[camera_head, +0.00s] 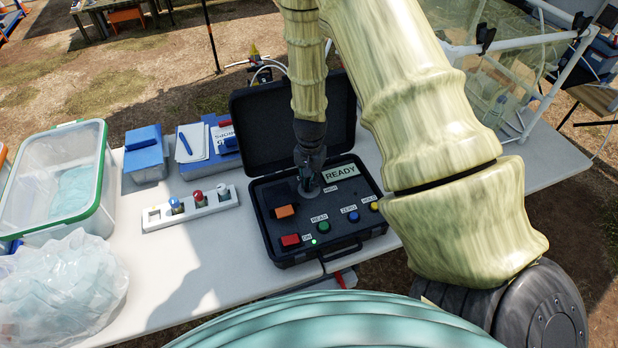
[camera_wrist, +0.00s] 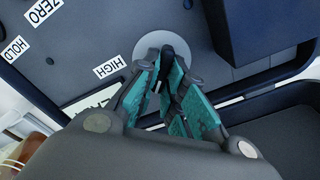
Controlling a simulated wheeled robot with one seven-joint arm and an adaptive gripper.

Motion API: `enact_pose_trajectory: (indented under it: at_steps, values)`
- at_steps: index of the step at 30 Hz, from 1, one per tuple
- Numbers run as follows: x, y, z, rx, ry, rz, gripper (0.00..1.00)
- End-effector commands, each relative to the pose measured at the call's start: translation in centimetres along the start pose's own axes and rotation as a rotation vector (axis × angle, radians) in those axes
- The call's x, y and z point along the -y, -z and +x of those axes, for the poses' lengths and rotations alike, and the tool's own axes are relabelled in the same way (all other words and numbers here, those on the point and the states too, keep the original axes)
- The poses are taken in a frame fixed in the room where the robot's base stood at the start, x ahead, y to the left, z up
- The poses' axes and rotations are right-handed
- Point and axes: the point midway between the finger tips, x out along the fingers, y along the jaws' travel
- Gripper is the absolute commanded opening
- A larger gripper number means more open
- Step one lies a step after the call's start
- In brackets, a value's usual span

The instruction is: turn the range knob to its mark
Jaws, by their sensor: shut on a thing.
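The range knob (camera_wrist: 168,54) is a small black knob on a pale round dial (camera_wrist: 150,45) in the panel of an open black instrument case (camera_head: 262,230). My gripper (camera_wrist: 170,72) points down at the panel with its teal-padded fingers closed around the knob. In the head view my gripper (camera_head: 309,183) stands over the dial, left of the display (camera_head: 341,174) reading READY, and hides most of the knob. A HIGH label (camera_wrist: 109,66) sits beside the dial in the wrist view. I cannot tell exactly where the knob points.
The panel has a red ON switch (camera_head: 290,240), an orange block (camera_head: 285,211), and green (camera_head: 323,227), blue (camera_head: 353,216) and yellow (camera_head: 374,206) buttons. The raised lid (camera_head: 262,115) stands behind. A vial rack (camera_head: 192,208) and a clear tub (camera_head: 52,185) are to the left.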

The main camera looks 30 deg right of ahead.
Motion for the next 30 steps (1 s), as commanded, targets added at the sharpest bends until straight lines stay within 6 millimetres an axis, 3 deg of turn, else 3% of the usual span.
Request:
enact_pose_trajectory:
  at_steps: [15,25,27,30]
  values:
    - [-0.55,-0.27,-0.14,0.005,-0.004,0.732,0.0]
    - [-0.53,-0.17,0.12,0.003,-0.001,0.827,0.0]
    - [-0.53,-0.15,0.11,0.002,-0.001,0.826,0.2]
    - [-0.54,-0.14,0.09,0.002,-0.001,0.825,0.36]
